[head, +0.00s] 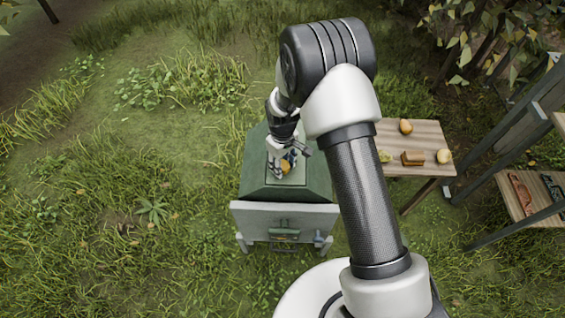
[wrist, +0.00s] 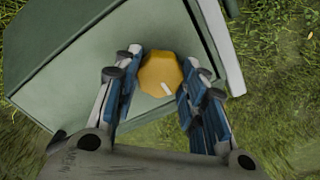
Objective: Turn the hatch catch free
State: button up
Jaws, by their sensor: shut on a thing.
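The hatch catch is a yellow-orange faceted knob with a short white mark, and it shows in the wrist view (wrist: 160,75) between my fingertips. It sits on the pale green top panel of a green box (head: 257,180), which also fills much of the wrist view (wrist: 60,75). My gripper (head: 286,168) points down at the box top and is shut on the knob, with its blue-padded fingers (wrist: 155,92) on either side. In the head view the knob (head: 285,167) is partly hidden by the fingers.
A wooden table (head: 410,135) to the right holds a pear (head: 405,126), a brown block (head: 413,158) and a pale round fruit (head: 444,156). A shelf (head: 530,205) with tools stands at the far right. Grass on the left is open.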

aim_at(282, 165)
jog(key=o, duration=1.1)
notch_tip(282, 165, up, 12)
jog(key=shift+r, duration=0.1)
dwell(0.5)
